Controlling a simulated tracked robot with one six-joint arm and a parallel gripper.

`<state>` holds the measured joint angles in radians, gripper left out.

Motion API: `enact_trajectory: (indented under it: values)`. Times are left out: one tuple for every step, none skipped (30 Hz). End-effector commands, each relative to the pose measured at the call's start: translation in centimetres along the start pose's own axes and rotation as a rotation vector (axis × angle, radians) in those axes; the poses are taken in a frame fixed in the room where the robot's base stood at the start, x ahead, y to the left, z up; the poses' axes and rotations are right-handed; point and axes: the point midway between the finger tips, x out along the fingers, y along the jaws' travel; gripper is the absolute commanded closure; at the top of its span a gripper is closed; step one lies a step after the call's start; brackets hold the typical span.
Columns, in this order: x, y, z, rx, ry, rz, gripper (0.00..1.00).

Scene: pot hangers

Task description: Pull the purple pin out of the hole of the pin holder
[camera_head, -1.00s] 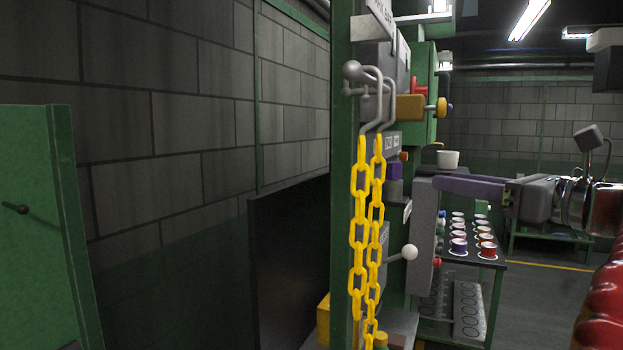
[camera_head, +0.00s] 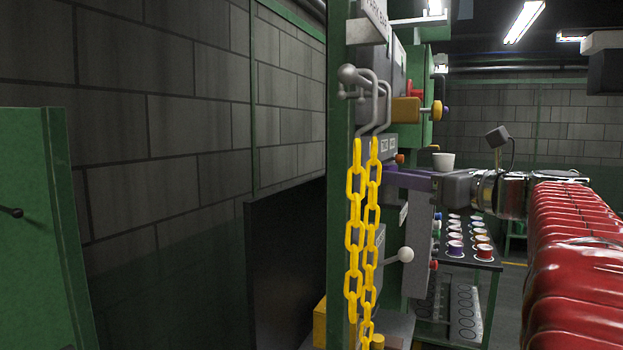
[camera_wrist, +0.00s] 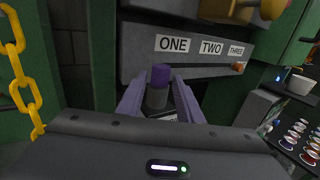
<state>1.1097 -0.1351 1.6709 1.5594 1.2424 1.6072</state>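The hole is hidden.
Yellow chains (camera_head: 354,235) hang from grey hooks at the front of the rack. A white-knobbed lever (camera_head: 405,254) sticks out below my gripper. A white cup (camera_head: 443,160) and a table with several coloured cups (camera_head: 484,254) are behind. An orange peg (camera_wrist: 238,67) is near THREE.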

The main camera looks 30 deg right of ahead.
Motion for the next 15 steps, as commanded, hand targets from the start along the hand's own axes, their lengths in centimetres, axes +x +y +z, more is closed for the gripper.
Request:
enact_trajectory:
  values:
    - [0.7,0.1,0.0,0.001,0.000,0.004,0.67]
    - [1.1,0.1,-0.1,0.001,0.000,0.003,0.67]
    - [1.6,0.0,-0.1,0.001,0.001,0.003,0.67]
    - [1.9,0.0,-0.1,0.001,0.001,0.003,0.67]
    - [2.2,0.0,-0.1,0.001,0.001,0.003,0.67]
    - [2.5,0.0,0.0,0.001,0.000,0.002,0.67]
    - [2.7,0.0,0.0,0.000,0.000,0.002,0.67]
    - [2.9,0.0,0.0,0.000,0.000,0.001,0.67]
    - [3.1,0.0,0.0,0.000,0.000,0.001,0.67]
    - [3.2,0.0,0.0,0.000,0.000,0.001,0.67]
    - [3.3,0.0,0.0,0.000,0.000,0.000,0.67]
    - [3.3,0.0,0.0,0.000,0.000,0.000,0.67]
    - [3.4,0.0,0.0,0.000,0.000,0.000,0.67]
    - [3.4,0.0,0.0,0.000,0.000,-0.001,0.67]
    - [3.4,0.0,0.0,0.000,0.000,-0.001,0.67]
